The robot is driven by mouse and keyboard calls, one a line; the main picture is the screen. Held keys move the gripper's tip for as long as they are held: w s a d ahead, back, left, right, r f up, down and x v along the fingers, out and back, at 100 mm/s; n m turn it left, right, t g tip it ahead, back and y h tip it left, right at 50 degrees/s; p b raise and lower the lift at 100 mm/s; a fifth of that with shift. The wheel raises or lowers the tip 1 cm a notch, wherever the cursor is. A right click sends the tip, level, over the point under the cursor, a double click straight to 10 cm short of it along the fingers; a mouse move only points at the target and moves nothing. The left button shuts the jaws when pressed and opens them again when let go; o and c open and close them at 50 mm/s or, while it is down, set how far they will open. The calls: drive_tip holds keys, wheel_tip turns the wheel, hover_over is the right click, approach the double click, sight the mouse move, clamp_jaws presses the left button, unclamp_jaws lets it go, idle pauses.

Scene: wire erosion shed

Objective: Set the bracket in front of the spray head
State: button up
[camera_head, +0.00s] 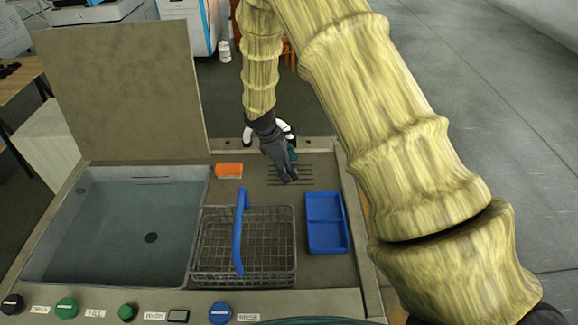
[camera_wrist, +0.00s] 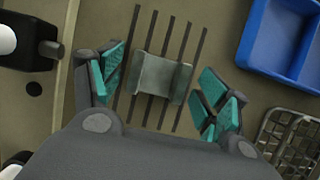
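The bracket (camera_wrist: 163,78), a small grey-green metal piece with raised ends, lies over the dark slots of the counter in the wrist view. My gripper (camera_wrist: 162,92) is open, its teal-padded fingers on either side of the bracket with visible gaps. In the head view my gripper (camera_head: 287,172) hangs over the slotted area, and the bracket cannot be made out there. Black-and-white fittings stand at the counter's back edge, one at the left of the wrist view (camera_wrist: 42,50); I cannot tell for certain which is the spray head.
A blue divided tray (camera_head: 326,238) and a wire basket (camera_head: 268,262) with a blue handle (camera_head: 240,230) stand in front of the slots. An orange block (camera_head: 229,170) lies left of my gripper. A water-filled basin (camera_head: 115,235) with a raised lid (camera_head: 120,90) is at left.

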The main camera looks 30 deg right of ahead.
drive_tip(key=shift+r, duration=0.15)
drive_tip(key=b+v, duration=0.3)
drive_tip(key=v, duration=0.9)
idle(0.3)
